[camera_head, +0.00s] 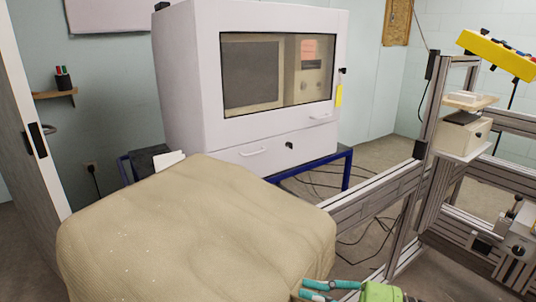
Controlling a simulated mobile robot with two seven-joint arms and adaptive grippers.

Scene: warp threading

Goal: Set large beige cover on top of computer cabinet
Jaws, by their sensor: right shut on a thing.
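The large beige cover (195,235) fills the lower left of the head view. It is a bulky, box-shaped cloth with rounded edges, in front of the computer cabinet (190,75) and apart from its top. The cabinet is white, with a glass window showing a monitor inside, and its top is bare. My right gripper (306,289) has teal fingers and a green body, and is shut on the lower right edge of the cover at the bottom of the view. The cover hides the cabinet's lower left stand. My left gripper is not in view.
The cabinet stands on a blue metal frame (347,170). An aluminium profile frame (375,198) with equipment stands to the right. Cables (368,235) lie on the floor between them. A white door (28,110) is at the left, and a small wall shelf (54,94) holds pens.

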